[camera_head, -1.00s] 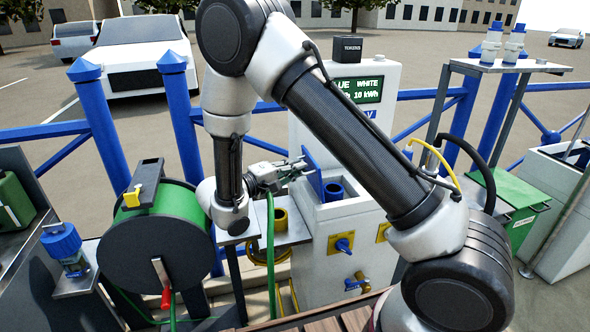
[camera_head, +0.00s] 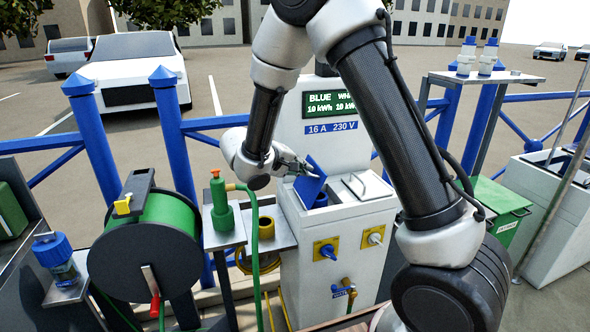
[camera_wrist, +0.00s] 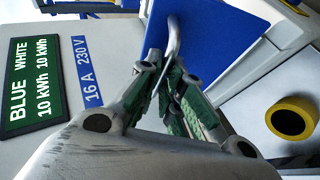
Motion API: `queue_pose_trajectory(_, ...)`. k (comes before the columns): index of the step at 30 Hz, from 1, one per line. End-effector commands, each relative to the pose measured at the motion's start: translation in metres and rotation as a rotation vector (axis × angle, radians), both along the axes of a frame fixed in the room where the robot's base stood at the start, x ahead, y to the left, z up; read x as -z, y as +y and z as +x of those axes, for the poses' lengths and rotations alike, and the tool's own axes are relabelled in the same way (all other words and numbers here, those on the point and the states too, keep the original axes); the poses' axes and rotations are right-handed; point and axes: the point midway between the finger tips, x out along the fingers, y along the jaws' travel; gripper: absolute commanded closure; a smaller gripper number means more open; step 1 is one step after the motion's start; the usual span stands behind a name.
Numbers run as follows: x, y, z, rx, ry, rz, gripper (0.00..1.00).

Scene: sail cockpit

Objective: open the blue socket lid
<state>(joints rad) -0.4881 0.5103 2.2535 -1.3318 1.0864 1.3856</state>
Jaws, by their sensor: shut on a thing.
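The blue socket lid (camera_head: 311,182) stands raised and tilted on top of the white power pedestal (camera_head: 335,235). The blue socket (camera_head: 321,200) shows partly beneath it. My gripper (camera_head: 296,166) is at the lid's left side. In the wrist view, my gripper (camera_wrist: 168,85) is shut on the lid's bent metal handle (camera_wrist: 173,42), with the blue lid (camera_wrist: 212,30) just beyond. The wrist view does not show the socket clearly.
A white lid with a metal handle (camera_head: 368,187) lies to the right. The display (camera_head: 334,104) rises behind. A green hose reel (camera_head: 160,225) is further left.

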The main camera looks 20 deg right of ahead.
Motion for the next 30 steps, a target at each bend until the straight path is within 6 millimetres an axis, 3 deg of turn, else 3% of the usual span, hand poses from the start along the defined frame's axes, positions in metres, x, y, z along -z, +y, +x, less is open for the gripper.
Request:
queue_pose_trajectory(20,-0.0016,-0.0091,0.0005,0.002,-0.003,-0.005,1.00)
queue_pose_trajectory(21,-0.0017,-0.0091,0.0005,0.002,-0.003,-0.005,0.86)
queue_pose_trajectory(24,-0.0013,-0.0089,0.0004,0.002,-0.003,-0.005,0.70)
queue_pose_trajectory(30,-0.0006,-0.0087,0.0002,0.001,-0.001,-0.004,0.70)
